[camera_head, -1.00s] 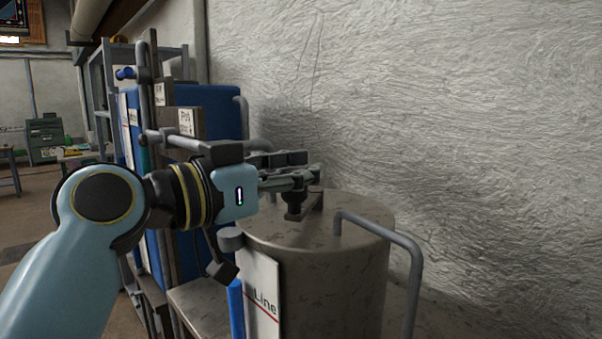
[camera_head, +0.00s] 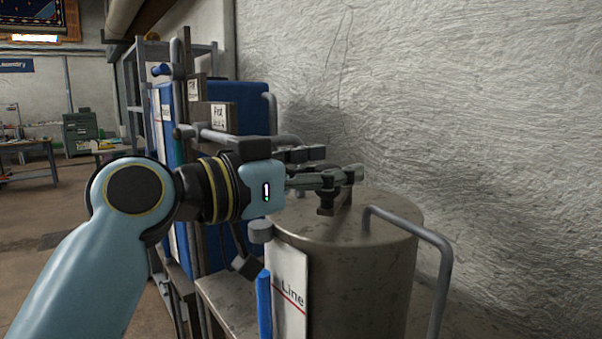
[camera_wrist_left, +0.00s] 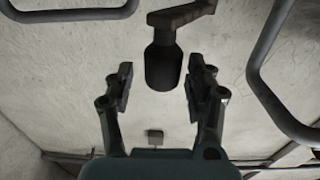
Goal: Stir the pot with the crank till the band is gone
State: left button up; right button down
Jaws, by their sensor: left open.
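The pot (camera_head: 355,285) is a grey metal drum with a closed lid, at the right in the head view. The dark crank (camera_head: 327,207) stands on its lid. In the left wrist view, the crank's handle knob (camera_wrist_left: 163,68) hangs from a brown crank arm (camera_wrist_left: 184,14). My left gripper (camera_head: 338,165) is open, with its two fingers on either side of the knob and visible gaps. A white plate marked "Line" (camera_head: 290,292) and a blue upright strip (camera_head: 264,302) are on the pot's front. I cannot make out a band. My right gripper is out of view.
A bent grey pipe handle (camera_head: 425,236) rises beside the pot on the right. A rough white wall (camera_head: 480,120) stands close behind. A blue tank (camera_head: 252,100) and grey rack (camera_head: 205,60) crowd the left side. Open floor (camera_head: 45,215) lies at far left.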

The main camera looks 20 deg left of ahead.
pick_arm(q)
jog(key=v, duration=1.1)
jog(key=shift+s+a, duration=0.15)
jog(key=shift+s, duration=0.05)
dwell(0.7)
